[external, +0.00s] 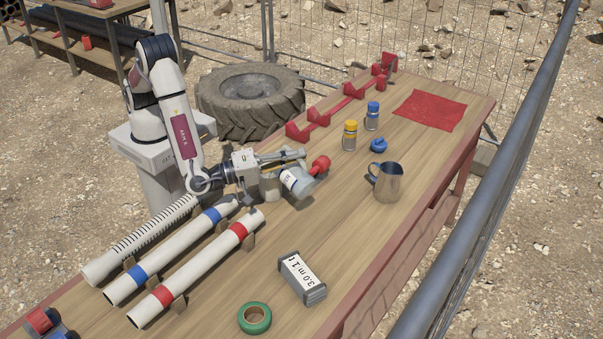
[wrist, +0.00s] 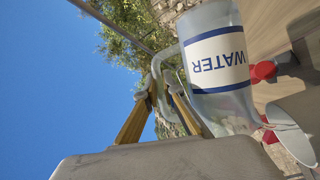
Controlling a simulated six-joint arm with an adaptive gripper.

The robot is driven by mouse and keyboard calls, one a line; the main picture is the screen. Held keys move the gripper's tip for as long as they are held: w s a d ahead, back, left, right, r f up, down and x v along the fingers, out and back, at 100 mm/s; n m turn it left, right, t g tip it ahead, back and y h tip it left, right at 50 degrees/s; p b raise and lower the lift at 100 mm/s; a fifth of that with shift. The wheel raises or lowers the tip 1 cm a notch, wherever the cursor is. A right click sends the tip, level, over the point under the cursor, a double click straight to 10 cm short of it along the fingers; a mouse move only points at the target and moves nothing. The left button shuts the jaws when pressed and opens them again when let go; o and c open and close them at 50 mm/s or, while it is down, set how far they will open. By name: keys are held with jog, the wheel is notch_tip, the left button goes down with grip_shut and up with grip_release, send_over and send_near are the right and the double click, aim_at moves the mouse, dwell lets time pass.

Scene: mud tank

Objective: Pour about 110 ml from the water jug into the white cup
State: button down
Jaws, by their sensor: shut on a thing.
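My gripper (external: 298,156) is shut on the handle of the water jug (external: 297,181). In the wrist view its two yellowish fingers (wrist: 162,92) close on that handle. The jug (wrist: 217,60) is clear, with a white and blue WATER label, and is tipped steeply onto its side above the table. A pale cylinder, apparently the white cup (external: 270,187), stands just left of the jug in the external view. A pale rounded rim beside the jug's lower end in the wrist view (wrist: 293,130) looks like the same cup. I cannot make out a stream or the water levels.
A red rounded object (external: 320,164) is right of the jug. A metal pitcher (external: 386,183), yellow-capped jar (external: 350,136), blue-capped jar (external: 372,116) and blue object (external: 378,145) stand further right. Pipes (external: 195,265), a labelled block (external: 302,278) and green tape (external: 254,318) lie in front.

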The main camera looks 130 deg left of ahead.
aim_at(300, 184)
jog(key=shift+w+f, duration=0.1)
jog(key=shift+w, duration=0.25)
jog(key=w+f+m, duration=0.1)
jog(key=w+f+m+g+h, duration=0.1)
jog(key=f+m, duration=0.1)
jog(key=w+f+m, duration=0.1)
jog(key=f+m, duration=0.1)
jog(key=shift+w+d+f+g+h, duration=0.1)
jog(key=shift+d+f+g+h, duration=0.2)
jog(key=shift+d+h, duration=0.1)
jog(key=shift+w+f+m+g, duration=0.15)
jog(key=shift+w+m+g, duration=0.2)
jog(key=shift+m, duration=0.25)
dwell(0.8)
jog(key=shift+w+f, duration=0.1)
jog(key=shift+w, duration=0.05)
jog(key=w+f+m+g, duration=0.3)
jog(key=w+f+m, duration=0.1)
jog(key=f, duration=0.1)
jog(key=shift+d+h, duration=0.4)
jog(key=shift+d, duration=0.05)
dwell(0.8)
